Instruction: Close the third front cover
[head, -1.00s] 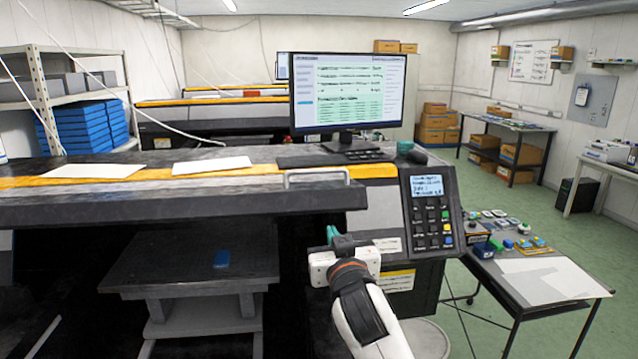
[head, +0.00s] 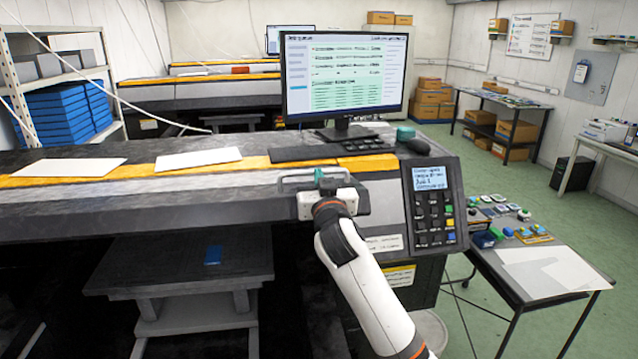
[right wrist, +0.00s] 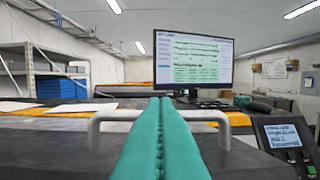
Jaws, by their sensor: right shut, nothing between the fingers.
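The long dark front cover (head: 190,222) of the near printer runs across the left and middle of the head view, with a grey upper band. Its pale bar handle (head: 291,179) is partly hidden behind my right gripper (head: 319,178). In the head view the cover lies roughly in line with the grey housing beside the keypad. In the right wrist view the teal fingers (right wrist: 161,120) are pressed together and empty, crossing the middle of the handle (right wrist: 112,115). I cannot tell whether they touch it. My left gripper is out of view.
A keypad panel (head: 432,203) stands close to the right of my right gripper. A monitor (head: 345,75), keyboard and white sheets (head: 198,158) sit on the printer top. A side table (head: 535,262) with ink items stands at right.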

